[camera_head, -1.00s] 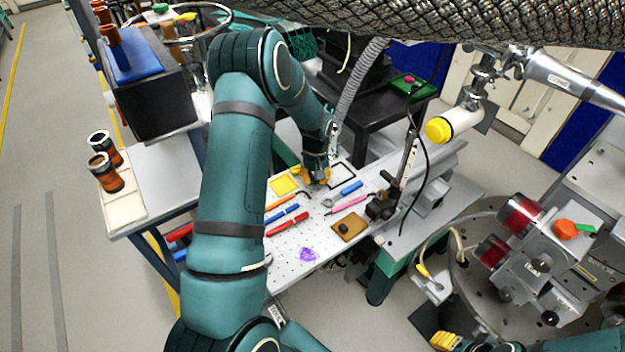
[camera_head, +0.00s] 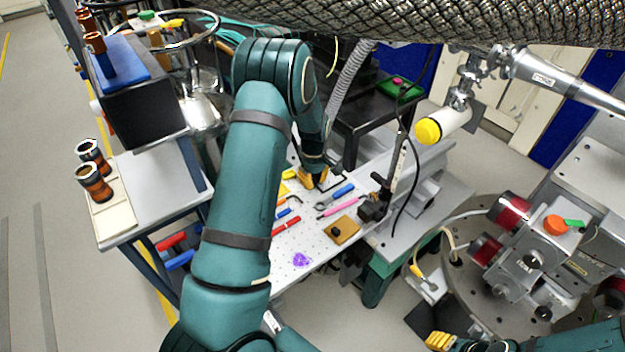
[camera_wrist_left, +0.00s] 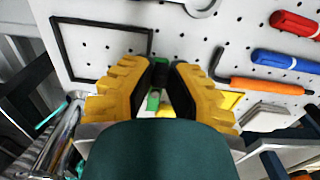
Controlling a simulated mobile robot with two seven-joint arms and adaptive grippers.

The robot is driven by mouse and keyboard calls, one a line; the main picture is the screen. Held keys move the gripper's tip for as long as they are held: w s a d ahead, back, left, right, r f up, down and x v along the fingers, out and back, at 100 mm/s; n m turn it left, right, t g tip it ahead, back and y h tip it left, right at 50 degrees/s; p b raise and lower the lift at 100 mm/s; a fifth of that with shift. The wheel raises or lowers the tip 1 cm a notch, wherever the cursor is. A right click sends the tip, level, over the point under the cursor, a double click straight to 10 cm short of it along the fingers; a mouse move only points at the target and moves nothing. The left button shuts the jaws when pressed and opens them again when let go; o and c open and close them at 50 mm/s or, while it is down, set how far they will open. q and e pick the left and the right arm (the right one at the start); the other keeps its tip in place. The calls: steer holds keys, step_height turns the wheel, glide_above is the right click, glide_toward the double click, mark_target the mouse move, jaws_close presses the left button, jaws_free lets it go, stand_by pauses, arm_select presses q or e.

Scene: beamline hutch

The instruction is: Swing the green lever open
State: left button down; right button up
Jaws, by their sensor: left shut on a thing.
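My left gripper (camera_head: 313,180) is low over the far part of the white perforated board (camera_head: 312,248). In the left wrist view its yellow fingers (camera_wrist_left: 158,90) are shut on a small green piece (camera_wrist_left: 153,101), which looks like the green lever. Most of that piece is hidden by the fingers and the gripper body, so its angle cannot be told. In the head view the gripper hides it. My right gripper (camera_head: 440,341) shows only as yellow fingertips at the bottom edge, far from the board.
Pens and tools, a blue-handled one (camera_head: 343,190) among them, lie on the board near a brown plate (camera_head: 342,230). A black square outline (camera_wrist_left: 103,50) lies beside the left gripper. An orange knob with a green bar (camera_head: 573,222) sits on the equipment at right.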

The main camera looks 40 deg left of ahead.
mark_target(314, 180)
arm_select(q)
steer(key=shift+f, duration=0.1)
stand_by(0.3)
steer(key=c, duration=0.9)
jaws_free()
steer(key=shift+c, duration=0.2)
step_height(314, 180, up, 12)
